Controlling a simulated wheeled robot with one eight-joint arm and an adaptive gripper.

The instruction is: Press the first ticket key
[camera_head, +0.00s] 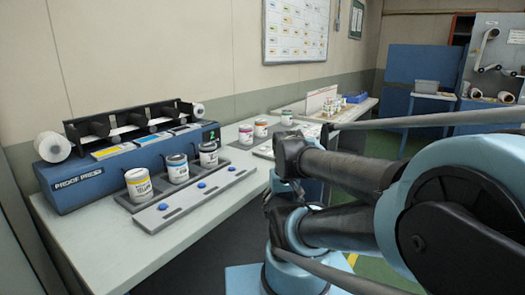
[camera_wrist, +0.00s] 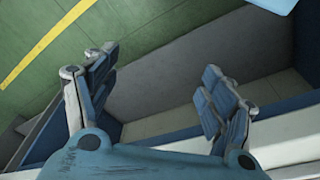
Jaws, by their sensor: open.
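A pale key strip (camera_head: 182,197) lies on the table in front of a blue proof press (camera_head: 85,180). It carries three round blue keys: a near left one (camera_head: 163,206), a middle one (camera_head: 201,185) and a far right one (camera_head: 231,169). I cannot read any marking that names a ticket key. My gripper (camera_wrist: 158,85) is open and empty in the wrist view, its fingers wide apart above the floor and a table edge. In the head view my arm is folded right of the strip, apart from the keys; the fingers cannot be made out clearly there.
More cans (camera_head: 261,127) stand farther along the table (camera_head: 120,252). A yellow floor line (camera_wrist: 45,42) crosses the green floor.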

